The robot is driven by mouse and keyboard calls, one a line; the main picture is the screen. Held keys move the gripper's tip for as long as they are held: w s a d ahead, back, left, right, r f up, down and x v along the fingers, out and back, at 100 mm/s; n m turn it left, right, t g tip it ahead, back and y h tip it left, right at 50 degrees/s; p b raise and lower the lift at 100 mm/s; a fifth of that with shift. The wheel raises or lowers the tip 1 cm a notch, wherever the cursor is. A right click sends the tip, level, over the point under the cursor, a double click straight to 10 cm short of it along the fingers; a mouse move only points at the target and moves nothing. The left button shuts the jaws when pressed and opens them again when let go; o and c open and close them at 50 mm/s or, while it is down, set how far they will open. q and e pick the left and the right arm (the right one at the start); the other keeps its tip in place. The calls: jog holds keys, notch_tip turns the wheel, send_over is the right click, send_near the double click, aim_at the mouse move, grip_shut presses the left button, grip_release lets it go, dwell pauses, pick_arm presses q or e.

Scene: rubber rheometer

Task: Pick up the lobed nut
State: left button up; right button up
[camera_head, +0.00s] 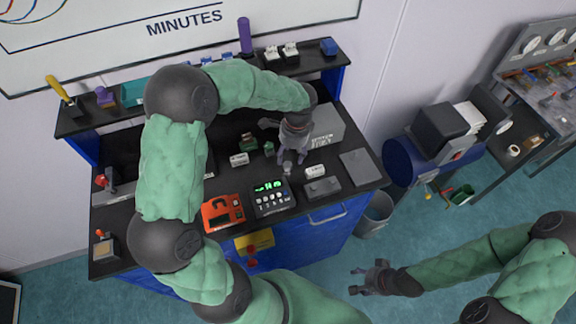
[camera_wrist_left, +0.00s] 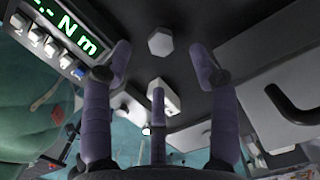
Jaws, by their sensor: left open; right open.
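A small pale grey knob-like piece, apparently the lobed nut (camera_head: 287,169), stands on the black bench top behind the display box. In the left wrist view the lobed nut (camera_wrist_left: 160,41) shows a blunt, roughly six-sided face, beyond my fingertips. My left gripper (camera_head: 289,158) is open just above and behind it in the head view. In the left wrist view my left gripper (camera_wrist_left: 160,58) has its fingers spread, with nothing between them; I cannot tell the exact gap to the nut. My right gripper (camera_head: 362,280) is open and empty, away from the bench at lower right.
A black display box (camera_head: 272,197) with green digits and an orange device (camera_head: 222,212) stand at the front. A white block (camera_head: 315,171) and a dark grey box (camera_head: 322,187) are close on the right. A flat grey plate (camera_head: 361,167) lies near the bench's right edge.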

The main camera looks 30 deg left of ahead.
aim_at(288, 164)
pick_arm(q)
jog(key=shift+s+f, duration=0.15)
jog(key=shift+f, duration=0.3)
jog(key=f, duration=0.4)
jog(key=shift+a+f, duration=0.2)
jog(key=shift+a, duration=0.05)
jog(key=c, duration=1.1)
